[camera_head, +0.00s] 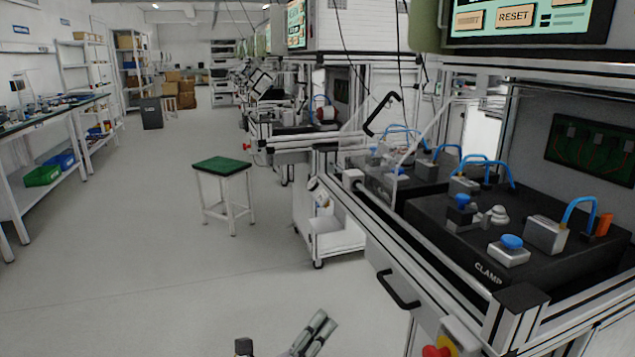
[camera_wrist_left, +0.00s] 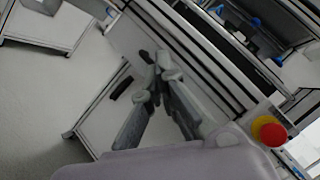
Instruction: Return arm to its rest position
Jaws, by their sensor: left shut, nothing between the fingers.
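My left gripper (camera_head: 318,325) shows at the bottom edge of the head view, in front of the test bench, with only its finger ends in frame. In the left wrist view its fingers (camera_wrist_left: 155,62) come together at the tips and hold nothing. Behind them in that view are the bench's pale front panel and frame, apart from the fingers as far as I can tell. My right gripper is not in either view.
The test bench (camera_head: 389,258) fills the right side, with a black handle (camera_head: 398,290) and a red emergency button (camera_head: 437,350) on its front. A green-topped stool (camera_head: 221,167) and a white cart (camera_head: 337,243) stand further off. The floor (camera_head: 140,270) at left is clear.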

